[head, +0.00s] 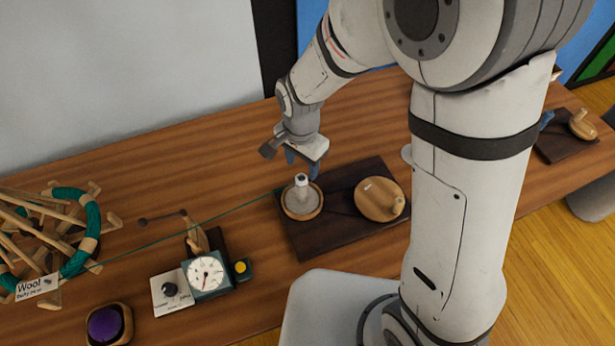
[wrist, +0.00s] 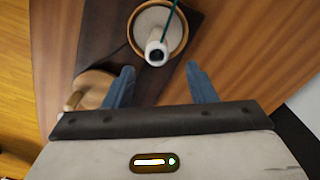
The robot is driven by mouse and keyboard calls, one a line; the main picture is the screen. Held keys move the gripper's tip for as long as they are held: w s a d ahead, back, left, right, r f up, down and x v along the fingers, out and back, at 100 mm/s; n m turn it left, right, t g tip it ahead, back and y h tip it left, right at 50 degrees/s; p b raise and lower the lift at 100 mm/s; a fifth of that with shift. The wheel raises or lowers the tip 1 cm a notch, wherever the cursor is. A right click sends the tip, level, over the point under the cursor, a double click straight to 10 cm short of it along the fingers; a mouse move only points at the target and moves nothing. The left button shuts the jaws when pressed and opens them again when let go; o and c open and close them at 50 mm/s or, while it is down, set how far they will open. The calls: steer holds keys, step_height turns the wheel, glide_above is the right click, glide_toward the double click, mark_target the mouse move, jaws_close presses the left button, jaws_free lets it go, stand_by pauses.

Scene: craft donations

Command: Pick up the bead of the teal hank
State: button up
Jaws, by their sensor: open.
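The teal hank (head: 89,232) is wound on a wooden swift at the left in the head view. In the wrist view the teal thread meets the bead (wrist: 157,50), whose dark hole faces me. My gripper (head: 302,164) is open and empty, just above and behind the bead. In the wrist view the bead shows just ahead of the gap between my blue fingertips (wrist: 160,70), not gripped.
A wooden lid with a knob (head: 380,200) sits beside the dish on a dark board (head: 330,240). A dial gauge (head: 207,274) and a purple pad in a wooden holder (head: 105,324) stand left.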

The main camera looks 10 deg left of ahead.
mark_target(303, 180)
steer(key=shift+d+f, duration=0.15)
steer(key=shift+f, duration=1.7)
steer(key=shift+c, duration=0.3)
steer(key=c, duration=1)
